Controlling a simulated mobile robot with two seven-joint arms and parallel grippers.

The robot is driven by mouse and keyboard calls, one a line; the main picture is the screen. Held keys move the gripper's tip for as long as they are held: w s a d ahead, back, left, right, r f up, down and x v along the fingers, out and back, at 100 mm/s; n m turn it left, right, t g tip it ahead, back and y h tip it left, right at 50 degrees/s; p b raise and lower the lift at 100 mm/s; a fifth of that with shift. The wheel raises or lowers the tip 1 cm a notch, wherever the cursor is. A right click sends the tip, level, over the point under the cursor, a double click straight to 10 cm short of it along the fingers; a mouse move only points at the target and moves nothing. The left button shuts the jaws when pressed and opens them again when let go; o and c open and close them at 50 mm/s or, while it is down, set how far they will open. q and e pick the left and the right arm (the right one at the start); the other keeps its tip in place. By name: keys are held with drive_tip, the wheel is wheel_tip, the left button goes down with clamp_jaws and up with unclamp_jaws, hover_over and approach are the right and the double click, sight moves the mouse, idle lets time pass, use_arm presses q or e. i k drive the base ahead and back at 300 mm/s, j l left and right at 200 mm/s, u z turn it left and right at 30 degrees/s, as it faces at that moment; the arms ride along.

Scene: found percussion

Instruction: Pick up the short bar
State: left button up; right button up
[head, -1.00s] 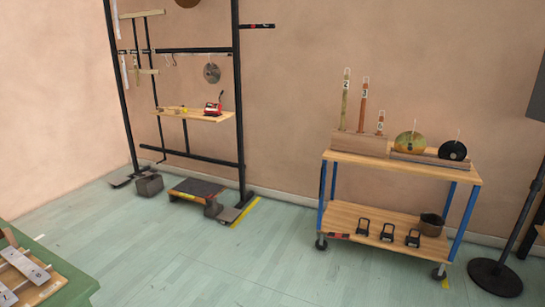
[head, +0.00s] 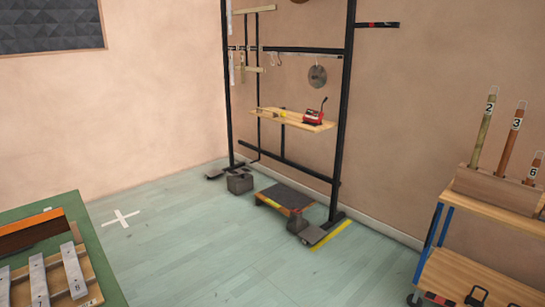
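Several grey metal bars lie side by side on a wooden frame (head: 92,287) at the lower left. The bar at the right of the row (head: 73,270) carries a number that looks like 8. The bar to its left (head: 39,280) carries a number that looks like 7. The row is cut off by the picture's edge, so I cannot tell which bar is the short bar. Neither of my grippers is in view.
The bars' frame rests on a green-topped table (head: 103,262), beside a brown wooden piece (head: 30,236). A black rack (head: 343,120) with a wooden shelf (head: 275,118) stands against the wall. A low step (head: 285,197) and weights stand at its foot. A cart (head: 490,215) is at right. Floor between is clear.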

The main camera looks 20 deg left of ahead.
sight(39, 290)
drive_tip(key=i+u, duration=0.2)
drive_tip(key=u, duration=0.2)
drive_tip(key=i+u, duration=0.2)
drive_tip(key=u, duration=0.2)
drive_tip(key=i+l+u, duration=0.2)
drive_tip(key=u, duration=0.2)
drive_tip(key=i+l+u, duration=0.15)
drive_tip(key=u, duration=0.3)
drive_tip(key=i+l+u, duration=0.1)
drive_tip(key=l+u, duration=0.15)
drive_tip(key=u, duration=0.15)
drive_tip(key=i+l+u, duration=0.2)
drive_tip(key=u, duration=0.15)
drive_tip(key=i+l+u, duration=0.15)
drive_tip(key=l+u, duration=0.2)
